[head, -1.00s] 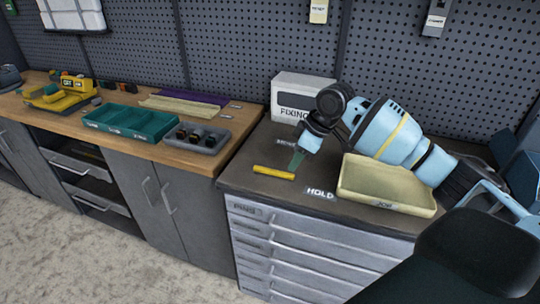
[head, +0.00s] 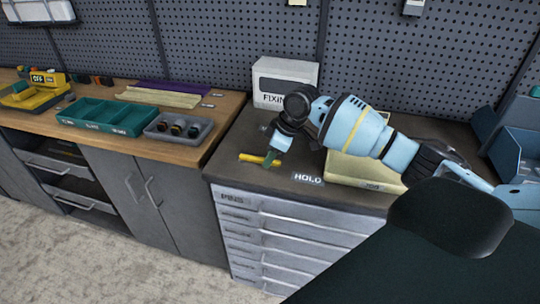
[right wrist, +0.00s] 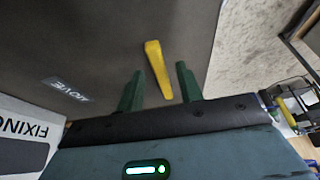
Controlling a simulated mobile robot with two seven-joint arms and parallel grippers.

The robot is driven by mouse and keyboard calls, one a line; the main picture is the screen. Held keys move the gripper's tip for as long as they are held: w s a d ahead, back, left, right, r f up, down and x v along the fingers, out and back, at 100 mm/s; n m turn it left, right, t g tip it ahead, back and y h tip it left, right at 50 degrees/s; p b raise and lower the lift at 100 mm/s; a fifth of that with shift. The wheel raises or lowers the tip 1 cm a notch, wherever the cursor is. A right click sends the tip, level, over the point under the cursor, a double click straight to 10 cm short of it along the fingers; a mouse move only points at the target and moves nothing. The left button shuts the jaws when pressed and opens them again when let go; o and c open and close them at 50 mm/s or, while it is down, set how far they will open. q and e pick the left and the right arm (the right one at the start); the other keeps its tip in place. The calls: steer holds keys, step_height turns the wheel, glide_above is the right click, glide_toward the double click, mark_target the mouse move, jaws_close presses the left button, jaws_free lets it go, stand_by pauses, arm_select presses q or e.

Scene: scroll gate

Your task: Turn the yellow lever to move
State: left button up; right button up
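The yellow lever (head: 250,158) lies flat along the dark top of the drawer cabinet, left of the HOLD label (head: 308,178). My right gripper (head: 271,160) is at the lever's right end in the head view, its fingers pointing down. In the right wrist view the lever (right wrist: 154,60) reaches between the two green fingers of the open gripper (right wrist: 159,70), with gaps on both sides. The MOVE label (right wrist: 66,91) shows left of the lever there; in the head view it is hidden. My left gripper is not in view.
A white FIXING box (head: 284,82) stands behind my right gripper. A pale yellow tray (head: 350,168) sits under my right forearm. The wooden bench (head: 190,153) at left carries a green tray (head: 108,116) and a grey tray (head: 178,127). Blue bins (head: 515,150) stand at right.

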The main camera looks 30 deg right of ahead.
steer(key=shift+w+a+f, duration=0.1)
steer(key=shift+w+f, duration=0.05)
steer(key=shift+f, duration=0.15)
jaws_close()
